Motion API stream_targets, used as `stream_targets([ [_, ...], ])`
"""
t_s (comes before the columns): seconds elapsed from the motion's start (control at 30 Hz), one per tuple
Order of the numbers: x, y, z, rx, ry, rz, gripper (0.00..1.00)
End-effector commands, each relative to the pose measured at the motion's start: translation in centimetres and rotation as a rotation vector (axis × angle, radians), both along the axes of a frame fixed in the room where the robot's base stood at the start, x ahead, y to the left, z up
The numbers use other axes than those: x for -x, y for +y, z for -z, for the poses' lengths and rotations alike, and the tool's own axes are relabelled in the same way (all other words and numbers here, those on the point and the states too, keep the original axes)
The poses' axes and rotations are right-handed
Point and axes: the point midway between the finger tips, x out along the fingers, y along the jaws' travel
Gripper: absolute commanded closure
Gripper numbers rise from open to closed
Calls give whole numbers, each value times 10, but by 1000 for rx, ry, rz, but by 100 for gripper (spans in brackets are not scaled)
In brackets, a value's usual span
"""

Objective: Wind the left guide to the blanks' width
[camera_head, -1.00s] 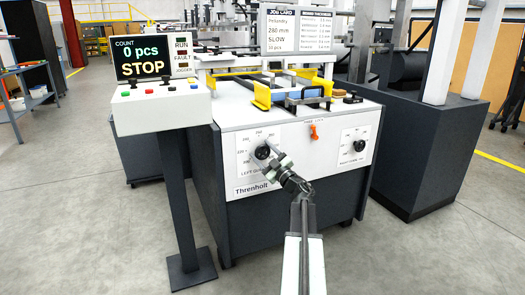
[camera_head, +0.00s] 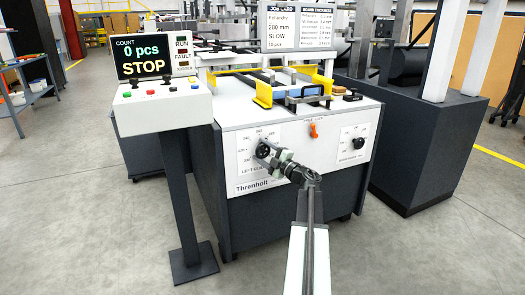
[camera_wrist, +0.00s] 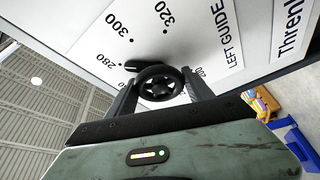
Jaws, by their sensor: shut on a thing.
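The left guide knob (camera_head: 264,150) is a black round handwheel on a white dial plate on the machine's front. In the wrist view the knob (camera_wrist: 159,84) sits between the two fingers of my gripper (camera_wrist: 162,88), which is shut on it. A dark pointer-like nub (camera_wrist: 133,66) beside the knob lies close to the 280 mark; 300 and 320 show further round the dial. My gripper (camera_head: 268,153) also covers part of the dial in the head view. The yellow left guide (camera_head: 262,98) stands on the machine top beside the blue blanks (camera_head: 288,97).
A job card (camera_head: 297,28) stands above the machine; its millimetre figure is small. The control panel (camera_head: 160,105) at left reads 0 pcs and STOP. An orange lever (camera_head: 314,130) and a second knob (camera_head: 358,144) are on the front. The floor in front is clear.

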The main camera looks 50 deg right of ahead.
Motion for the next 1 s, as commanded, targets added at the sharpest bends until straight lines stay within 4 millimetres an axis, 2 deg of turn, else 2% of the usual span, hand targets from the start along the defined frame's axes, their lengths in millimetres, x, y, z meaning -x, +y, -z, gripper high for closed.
stream_targets([
  [0.37,0,0,0,4,2,0,80],
  [0.4,0,0,0,4,2,0,31],
  [0.47,0,0,0,4,2,0,18],
  [0.77,1,0,1,3,1,0,18],
  [0.87,12,1,3,4,2,2,18],
  [1.0,40,2,8,4,1,3,18],
])
